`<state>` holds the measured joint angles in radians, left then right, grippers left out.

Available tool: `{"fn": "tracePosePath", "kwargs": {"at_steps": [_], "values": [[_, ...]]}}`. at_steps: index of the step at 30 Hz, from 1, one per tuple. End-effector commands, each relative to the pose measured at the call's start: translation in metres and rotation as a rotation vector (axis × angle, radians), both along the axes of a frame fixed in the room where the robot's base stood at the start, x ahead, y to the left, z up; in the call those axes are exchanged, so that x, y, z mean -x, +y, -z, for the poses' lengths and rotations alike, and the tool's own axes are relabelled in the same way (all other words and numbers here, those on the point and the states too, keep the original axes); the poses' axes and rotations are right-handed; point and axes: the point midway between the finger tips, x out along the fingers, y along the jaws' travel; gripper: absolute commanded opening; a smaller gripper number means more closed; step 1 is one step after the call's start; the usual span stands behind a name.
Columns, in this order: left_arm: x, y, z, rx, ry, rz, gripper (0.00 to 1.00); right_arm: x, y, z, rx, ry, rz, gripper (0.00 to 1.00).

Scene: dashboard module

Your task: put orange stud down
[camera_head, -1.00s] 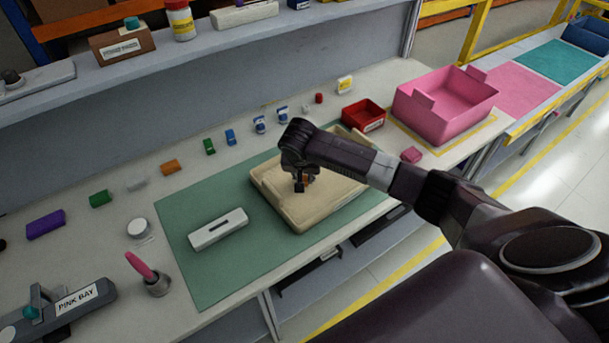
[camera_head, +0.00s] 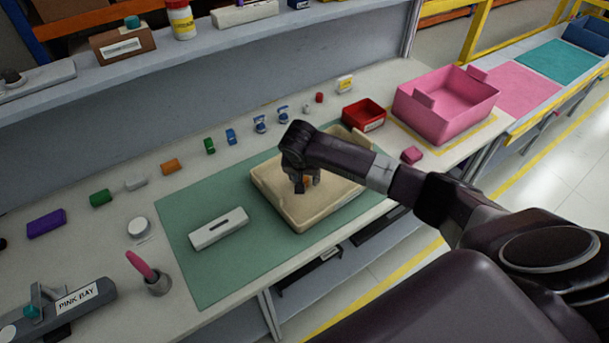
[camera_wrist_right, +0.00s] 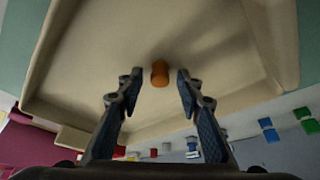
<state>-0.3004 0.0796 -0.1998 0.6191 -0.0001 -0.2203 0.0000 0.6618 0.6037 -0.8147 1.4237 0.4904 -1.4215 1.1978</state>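The orange stud (camera_wrist_right: 160,73) is on the floor of the beige tray (camera_head: 263,190), and it looks upright or end-on in the right wrist view. My right gripper (camera_wrist_right: 158,79) is open, with one finger on each side of the stud and a visible gap on both sides. In the camera_head view the right gripper (camera_head: 308,184) reaches down into the tray, and only a little of the stud shows between its fingers. My left gripper is not in view.
The tray stands on a green mat (camera_head: 200,270) beside a white slotted block (camera_head: 219,229). A red bin (camera_head: 363,114) and a pink bin (camera_head: 445,103) stand to the right. Several small coloured parts line the back. A pink-handled tool (camera_head: 141,265) stands at front left.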

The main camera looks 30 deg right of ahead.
Motion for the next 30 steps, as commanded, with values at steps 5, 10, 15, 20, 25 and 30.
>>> {"fn": "tracePosePath", "kwargs": {"at_steps": [5,10,15,20,25,30], "values": [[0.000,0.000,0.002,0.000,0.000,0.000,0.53,0.002,0.003,-0.017,-0.001,-0.004,-0.002,0.34],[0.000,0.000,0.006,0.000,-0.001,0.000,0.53,0.012,0.011,-0.049,-0.003,-0.005,-0.003,0.34],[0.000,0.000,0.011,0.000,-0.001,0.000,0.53,0.023,0.020,-0.084,-0.002,-0.007,-0.001,0.34],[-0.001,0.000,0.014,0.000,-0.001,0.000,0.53,0.032,0.025,-0.106,-0.003,-0.003,-0.001,0.34],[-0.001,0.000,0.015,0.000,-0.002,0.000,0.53,0.036,0.027,-0.118,0.000,-0.001,0.000,0.34],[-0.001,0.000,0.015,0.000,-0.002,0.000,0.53,0.036,0.027,-0.119,0.000,0.000,0.001,0.34]]}}
